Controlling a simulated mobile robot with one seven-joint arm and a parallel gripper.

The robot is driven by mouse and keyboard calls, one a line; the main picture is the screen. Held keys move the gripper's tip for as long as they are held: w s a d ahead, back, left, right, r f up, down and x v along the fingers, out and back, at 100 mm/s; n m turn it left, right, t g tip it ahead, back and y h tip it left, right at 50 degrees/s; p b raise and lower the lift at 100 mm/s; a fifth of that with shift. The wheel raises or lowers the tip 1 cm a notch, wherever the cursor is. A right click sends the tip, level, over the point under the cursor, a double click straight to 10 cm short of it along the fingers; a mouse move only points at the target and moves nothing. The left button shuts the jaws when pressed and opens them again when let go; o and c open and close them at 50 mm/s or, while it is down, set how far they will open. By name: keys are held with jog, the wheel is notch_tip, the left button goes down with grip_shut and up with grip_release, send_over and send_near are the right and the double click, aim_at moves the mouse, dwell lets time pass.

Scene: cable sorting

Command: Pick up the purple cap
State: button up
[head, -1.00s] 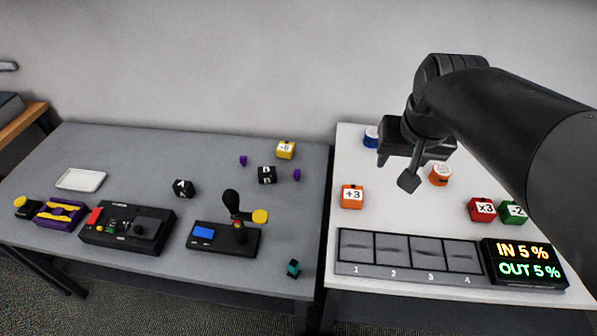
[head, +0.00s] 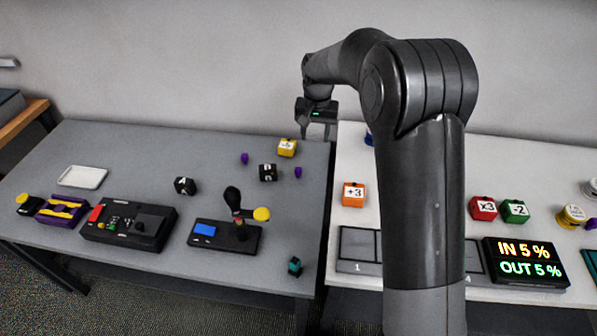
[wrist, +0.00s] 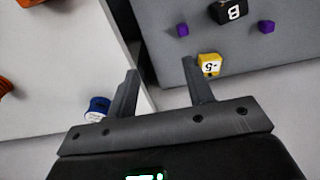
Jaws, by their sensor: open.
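Two small purple pieces lie on the grey table, one left (head: 244,158) and one right (head: 298,172) of the black B block (head: 267,173). Another purple piece (head: 591,223) shows at the right edge of the head view, beside a yellow round piece. I cannot tell which of these is the purple cap. In the wrist view the first two show as small cubes, at upper middle (wrist: 183,30) and upper right (wrist: 266,27). My gripper (head: 316,134) is open and empty, near the back right corner of the grey table, apart from all purple pieces.
A yellow -5 block (wrist: 209,65) stands by a finger in the wrist view. A blue round piece (wrist: 97,108) is on the white table (wrist: 60,50). A gap separates the tables. A joystick box (head: 225,236) and black A block (head: 185,186) stand left.

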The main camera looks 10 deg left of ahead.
send_over(298, 169)
notch_tip(298, 169, down, 8)
jog(key=shift+g, duration=0.4)
jog(key=f, duration=0.5)
jog(key=shift+s+d, duration=0.15)
jog(key=shift+d, duration=0.1)
jog(key=shift+w+a+f, duration=0.1)
jog(key=shift+w+f, duration=0.05)
jog(key=shift+f, duration=1.4)
jog(key=shift+w+a+f, duration=0.1)
jog(key=shift+f, duration=1.4)
jog(key=shift+c, duration=0.6)
grip_shut()
